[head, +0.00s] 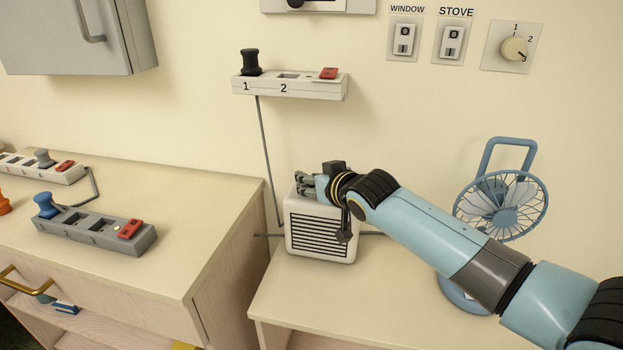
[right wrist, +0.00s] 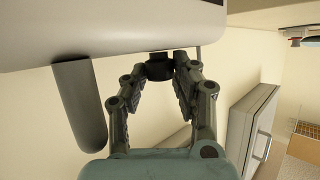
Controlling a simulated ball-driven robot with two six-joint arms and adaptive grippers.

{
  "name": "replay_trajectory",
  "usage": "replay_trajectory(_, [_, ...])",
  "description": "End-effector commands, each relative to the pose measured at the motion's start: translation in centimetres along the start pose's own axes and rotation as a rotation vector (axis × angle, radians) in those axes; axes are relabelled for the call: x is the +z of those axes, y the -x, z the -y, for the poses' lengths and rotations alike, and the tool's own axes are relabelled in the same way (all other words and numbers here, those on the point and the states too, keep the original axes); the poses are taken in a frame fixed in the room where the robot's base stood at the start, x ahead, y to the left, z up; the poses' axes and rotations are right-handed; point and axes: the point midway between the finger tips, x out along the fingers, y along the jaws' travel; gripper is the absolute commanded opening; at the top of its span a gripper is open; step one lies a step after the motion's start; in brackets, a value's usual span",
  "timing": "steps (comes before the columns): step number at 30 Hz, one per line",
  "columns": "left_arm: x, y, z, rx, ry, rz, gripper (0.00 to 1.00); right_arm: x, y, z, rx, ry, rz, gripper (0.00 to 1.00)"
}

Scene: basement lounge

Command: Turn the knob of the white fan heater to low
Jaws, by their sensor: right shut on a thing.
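The white fan heater (head: 322,235) stands on the low table against the wall, its slatted grille facing me. My right gripper (head: 301,183) is at the heater's top left edge, with the arm crossing in front of its upper right. In the right wrist view the heater body (right wrist: 130,25) fills the top. There my right gripper (right wrist: 163,78) is shut on the small black knob (right wrist: 159,66), one finger on each side. The knob's pointer and setting marks are hidden. My left gripper is not in view.
A blue desk fan (head: 500,205) stands right of the heater, partly behind my arm. A white switch strip (head: 310,87) is on the wall above. Left is a cabinet top (head: 150,200) with a grey switch box (head: 95,232). The table front is clear.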

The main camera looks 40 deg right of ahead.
Motion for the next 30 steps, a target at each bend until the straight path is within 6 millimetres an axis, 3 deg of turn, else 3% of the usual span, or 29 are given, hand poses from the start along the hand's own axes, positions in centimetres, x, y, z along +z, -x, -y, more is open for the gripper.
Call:
replay_trajectory(3, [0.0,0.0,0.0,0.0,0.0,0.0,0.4,-0.1,0.0,0.0,0.0,0.0,-0.002,0.0])
replay_trajectory(4, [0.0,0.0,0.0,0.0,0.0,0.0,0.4,-0.1,0.0,0.0,0.0,0.0,-0.002,0.3])
replay_trajectory(9, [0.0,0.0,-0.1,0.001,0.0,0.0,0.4,-0.1,0.0,0.0,0.0,0.0,-0.001,0.5])
replay_trajectory(20, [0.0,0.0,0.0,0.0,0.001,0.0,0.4,-0.8,0.3,0.0,0.001,0.0,-0.001,0.5])
replay_trajectory(30, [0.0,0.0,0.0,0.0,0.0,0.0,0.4,-6.9,2.8,0.3,0.0,0.003,-0.003,0.5])
